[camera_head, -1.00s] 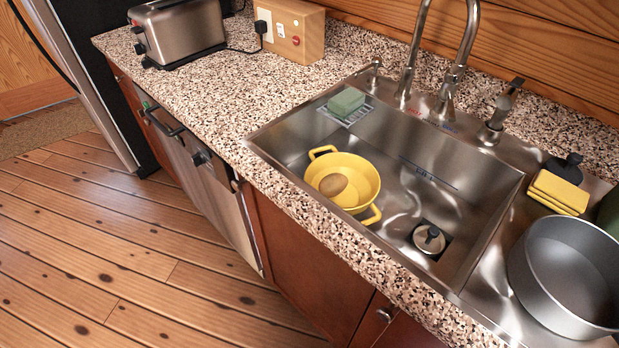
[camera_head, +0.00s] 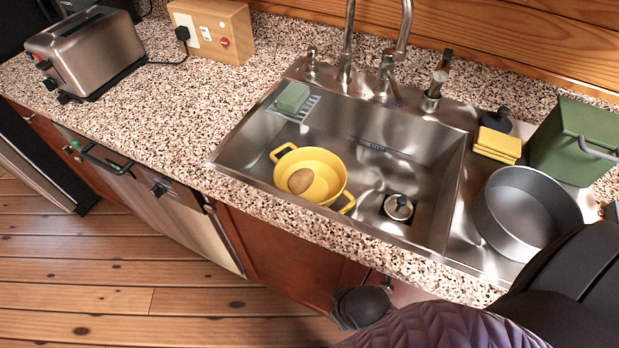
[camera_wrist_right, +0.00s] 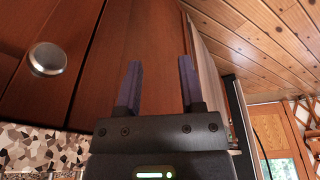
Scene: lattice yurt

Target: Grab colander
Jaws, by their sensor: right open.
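The yellow colander (camera_head: 325,182) with two loop handles sits in the left part of the steel sink basin (camera_head: 440,205). A brown, potato-like object (camera_head: 300,181) lies inside it. My right gripper (camera_wrist_right: 160,85) is open and empty in the right wrist view, in front of the reddish-brown cabinet front. In the head view my right arm comes in at the lower right, below the counter edge and apart from the colander; its fingers cannot be made out there. My left gripper is not in view.
A green sponge (camera_head: 293,97) lies on a rack at the sink's back left. A drain plug (camera_head: 398,207) is right of the colander. A grey round pan (camera_head: 525,210), yellow sponges (camera_head: 497,145) and a green box (camera_head: 575,142) stand right. The faucet (camera_head: 347,45) rises behind. Left counter has free room.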

